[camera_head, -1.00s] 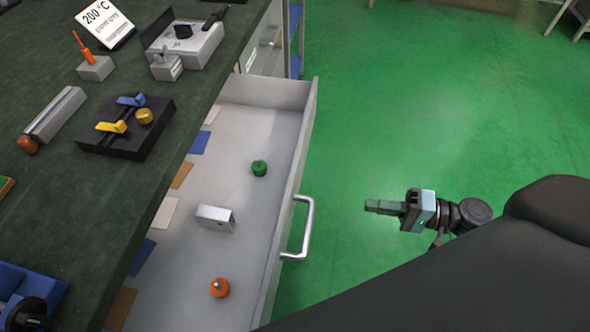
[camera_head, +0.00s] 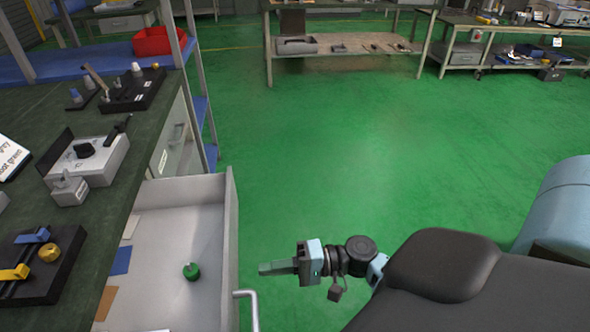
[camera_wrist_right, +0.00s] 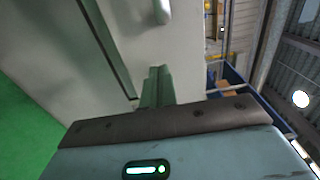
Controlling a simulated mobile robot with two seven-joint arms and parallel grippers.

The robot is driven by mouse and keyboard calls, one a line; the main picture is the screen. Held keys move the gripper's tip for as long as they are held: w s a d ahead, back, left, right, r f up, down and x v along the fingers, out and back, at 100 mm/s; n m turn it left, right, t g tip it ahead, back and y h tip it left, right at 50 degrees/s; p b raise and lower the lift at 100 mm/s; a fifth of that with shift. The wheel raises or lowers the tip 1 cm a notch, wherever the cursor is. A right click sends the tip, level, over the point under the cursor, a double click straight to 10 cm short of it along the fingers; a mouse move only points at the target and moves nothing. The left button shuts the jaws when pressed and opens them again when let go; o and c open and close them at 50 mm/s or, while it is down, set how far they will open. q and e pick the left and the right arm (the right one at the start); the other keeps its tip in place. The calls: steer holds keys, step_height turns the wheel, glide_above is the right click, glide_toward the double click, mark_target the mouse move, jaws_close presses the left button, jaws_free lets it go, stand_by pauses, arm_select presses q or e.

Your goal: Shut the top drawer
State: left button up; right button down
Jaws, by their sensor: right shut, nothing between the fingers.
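The top drawer (camera_head: 232,215) stands open from the dark-topped workbench in the head view, with its front panel facing right. Its bar handle (camera_head: 248,300) shows at the bottom of the picture, partly cut off. My right gripper (camera_head: 262,269) is shut and empty, to the right of the drawer front, with its fingers pointing left towards it; I cannot tell if it touches. In the right wrist view the shut fingers (camera_wrist_right: 158,82) point at pale drawer fronts, and part of a handle (camera_wrist_right: 162,10) shows at the top. My left gripper is not in view.
The workbench top (camera_head: 85,225) carries several devices. A blue shelf rack (camera_head: 204,120) stands beyond the bench.

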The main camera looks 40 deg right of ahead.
mark_target(234, 273)
steer(key=x, duration=0.3)
steer(key=shift+w+a+p, duration=0.2)
steer(key=shift+a+p, duration=0.1)
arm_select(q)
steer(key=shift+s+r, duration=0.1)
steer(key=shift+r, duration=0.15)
arm_select(e)
steer(key=shift+w+a, duration=0.25)
steer(key=shift+a, duration=0.15)
